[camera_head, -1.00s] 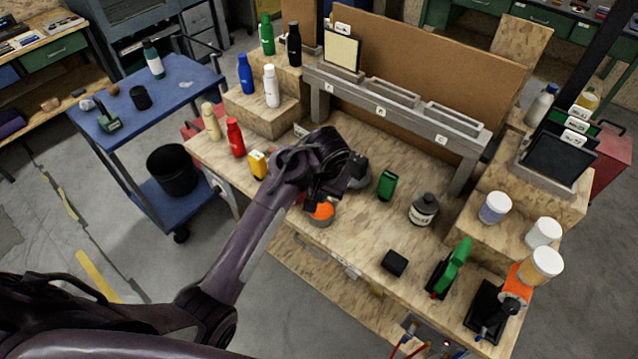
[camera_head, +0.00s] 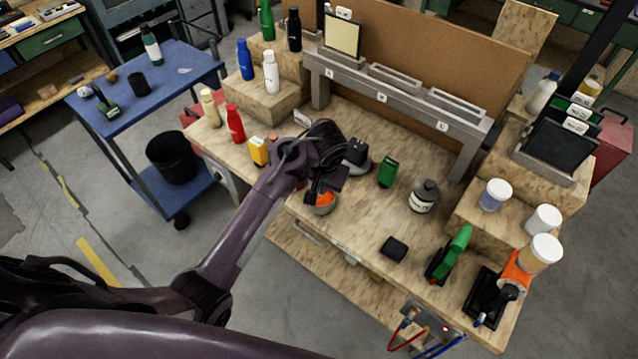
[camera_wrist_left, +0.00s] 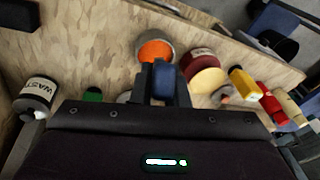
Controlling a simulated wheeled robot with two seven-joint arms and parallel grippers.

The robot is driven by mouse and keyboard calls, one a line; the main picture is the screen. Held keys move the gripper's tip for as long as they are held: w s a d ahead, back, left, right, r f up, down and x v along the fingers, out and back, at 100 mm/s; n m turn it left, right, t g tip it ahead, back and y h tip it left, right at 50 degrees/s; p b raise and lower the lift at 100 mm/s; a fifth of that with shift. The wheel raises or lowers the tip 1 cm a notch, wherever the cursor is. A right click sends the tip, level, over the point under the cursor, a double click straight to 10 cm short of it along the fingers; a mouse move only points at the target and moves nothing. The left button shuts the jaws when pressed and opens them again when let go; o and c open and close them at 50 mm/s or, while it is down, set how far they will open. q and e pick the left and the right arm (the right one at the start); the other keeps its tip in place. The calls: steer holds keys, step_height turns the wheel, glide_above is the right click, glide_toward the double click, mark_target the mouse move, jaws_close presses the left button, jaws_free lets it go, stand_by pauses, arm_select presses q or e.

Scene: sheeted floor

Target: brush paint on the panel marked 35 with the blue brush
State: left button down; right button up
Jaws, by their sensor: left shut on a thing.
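My left gripper (camera_head: 316,190) is over the bench, just above a round bowl of orange paint (camera_head: 323,199), and partly hides it. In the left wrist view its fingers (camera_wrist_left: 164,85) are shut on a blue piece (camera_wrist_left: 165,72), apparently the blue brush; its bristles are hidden. The orange paint (camera_wrist_left: 155,50) shows just beyond the fingertips; I cannot tell whether the brush touches it. A cream panel (camera_head: 342,39) stands at the back, and a dark panel (camera_head: 559,153) is at the right; their small labels are not readable. My right gripper is not in view.
A grey rack (camera_head: 395,97) with shallow trays spans the back. Red (camera_head: 235,123) and yellow (camera_head: 258,151) bottles stand left of the gripper. A waste bottle (camera_head: 424,196), green block (camera_head: 388,172) and black block (camera_head: 394,248) are right. The bench's middle front is fairly clear.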

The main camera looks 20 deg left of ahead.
arm_select(q)
steer(key=shift+b+x, duration=0.4)
steer(key=shift+x, duration=0.45)
stand_by(0.6)
steer(key=shift+s+d+f+p, duration=0.1)
steer(key=shift+s+f+p, duration=0.1)
steer(key=shift+p, duration=0.15)
stand_by(1.6)
steer(key=shift+r, duration=0.2)
steer(key=shift+w+a+v, duration=0.15)
steer(key=shift+w+v, duration=0.05)
steer(key=shift+v, duration=0.9)
steer(key=shift+w+a+v, duration=0.15)
steer(key=shift+w+v, duration=0.05)
steer(key=shift+v, duration=0.95)
steer(key=shift+w+a+v, duration=0.15)
steer(key=shift+w+v, duration=0.05)
steer(key=shift+v, duration=0.9)
steer(key=x, duration=0.4)
steer(key=s+d+x, duration=0.1)
steer(key=x, duration=0.1)
steer(key=shift+a+f, duration=0.1)
steer(key=shift+f, duration=0.35)
steer(key=shift+r, duration=0.15)
